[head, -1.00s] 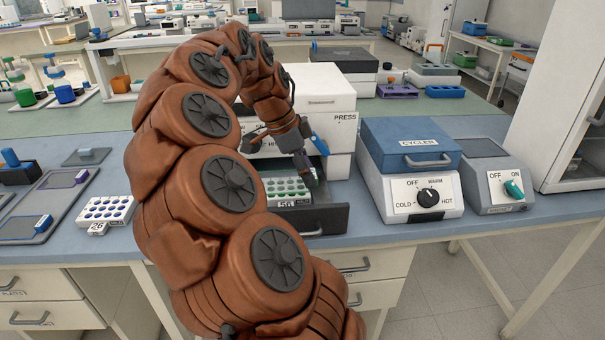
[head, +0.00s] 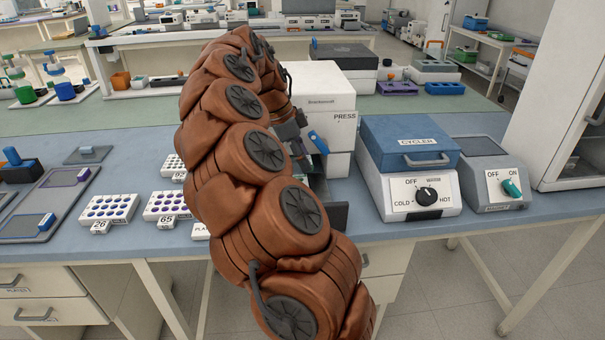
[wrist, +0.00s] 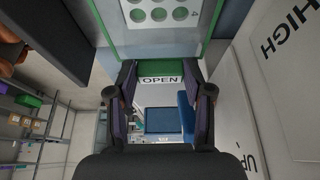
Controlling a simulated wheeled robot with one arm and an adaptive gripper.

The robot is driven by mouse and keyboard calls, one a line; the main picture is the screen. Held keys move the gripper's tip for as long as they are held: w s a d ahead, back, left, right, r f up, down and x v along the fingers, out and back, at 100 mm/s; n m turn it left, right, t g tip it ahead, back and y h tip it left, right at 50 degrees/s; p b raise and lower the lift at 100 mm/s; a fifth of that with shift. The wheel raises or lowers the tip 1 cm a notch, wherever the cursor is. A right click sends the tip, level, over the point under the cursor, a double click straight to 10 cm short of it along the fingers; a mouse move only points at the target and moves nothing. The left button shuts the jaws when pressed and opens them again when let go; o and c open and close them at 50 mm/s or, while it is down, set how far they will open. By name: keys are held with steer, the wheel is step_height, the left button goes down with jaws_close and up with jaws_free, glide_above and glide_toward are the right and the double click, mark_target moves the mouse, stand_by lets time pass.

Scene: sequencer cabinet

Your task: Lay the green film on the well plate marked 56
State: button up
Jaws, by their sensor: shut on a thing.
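My gripper (wrist: 162,82) is shut on the green tab of the green film (wrist: 160,68) in the wrist view. Thin green edges run forward from the tab on both sides. A white plate with round wells (wrist: 160,3) shows inside these edges at the top of the wrist view. Its number is not visible, and I cannot tell whether the film touches it.
The white press (head: 325,100) stands just behind my arm, with the blue-lidded cycler (head: 408,145) to its right. Plates marked 26 (head: 112,208) and 65 (head: 165,207) lie to the left.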

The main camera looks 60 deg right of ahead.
mark_target(298, 166)
steer(key=shift+s+f+p, duration=0.1)
steer(key=shift+f+p, duration=0.3)
steer(key=shift+f, duration=2.15)
steer(key=shift+d+f, duration=0.1)
steer(key=shift+d, duration=0.05)
steer(key=shift+w+f, duration=0.2)
steer(key=shift+f, duration=0.1)
steer(key=o, duration=0.8)
steer(key=v, duration=1.1)
steer(key=shift+b, duration=0.3)
steer(key=shift+w+r, duration=0.1)
steer(key=shift+r, duration=0.5)
